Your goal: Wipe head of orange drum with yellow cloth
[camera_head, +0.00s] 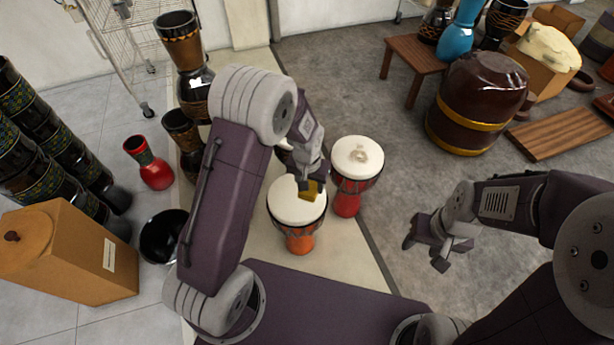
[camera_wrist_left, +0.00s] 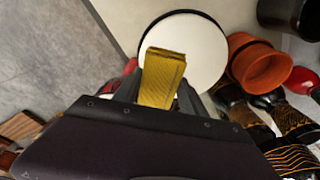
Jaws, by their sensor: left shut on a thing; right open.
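The orange drum (camera_head: 299,243) stands upright in front of me with its white head (camera_head: 287,207) facing up. My left gripper (camera_head: 312,184) is over the right part of that head, shut on the yellow cloth (camera_head: 312,193). In the left wrist view the cloth (camera_wrist_left: 163,75) sticks out from the jaws over a white drum head (camera_wrist_left: 195,40). I cannot tell whether the cloth touches the head. My right gripper (camera_head: 437,247) is open and empty, well to the right above the grey floor.
A red drum (camera_head: 347,200) with a marked white head stands close to the right of the orange drum. A black bowl (camera_head: 162,238) and a small red drum (camera_head: 150,165) are at the left.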

